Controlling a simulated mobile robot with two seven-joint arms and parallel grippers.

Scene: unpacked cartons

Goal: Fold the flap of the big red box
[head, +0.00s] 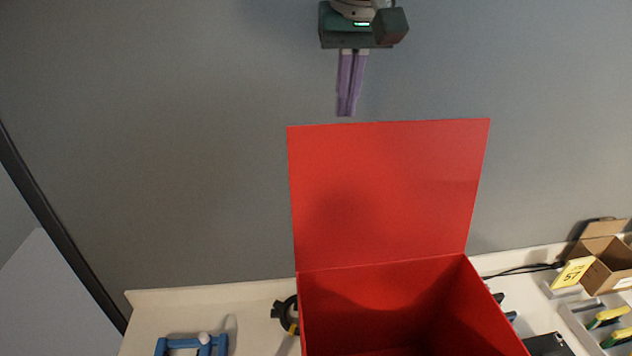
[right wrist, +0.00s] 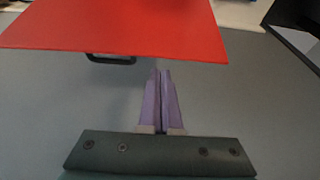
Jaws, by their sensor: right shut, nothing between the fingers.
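The big red box (head: 385,300) stands open at the bottom of the head view, its near part cut off by the frame edge. Its flap (head: 390,190) stands up from the far edge, tilted back, and its inside face shows. My right gripper (head: 346,114) hangs above the flap's top edge with its purple fingers shut and empty, pointing down. In the right wrist view the fingertips (right wrist: 160,72) are just below the red flap's edge (right wrist: 120,30) in the picture; I cannot tell whether they touch. My left gripper is not in view.
The box is on a pale worktop (head: 250,310). A blue tool (head: 190,345) and a black ring-shaped item (head: 287,314) lie left of it. At right are a small cardboard box (head: 605,262), a yellow sign (head: 572,273) and yellow-green tools (head: 608,316). The grey area around the gripper is clear.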

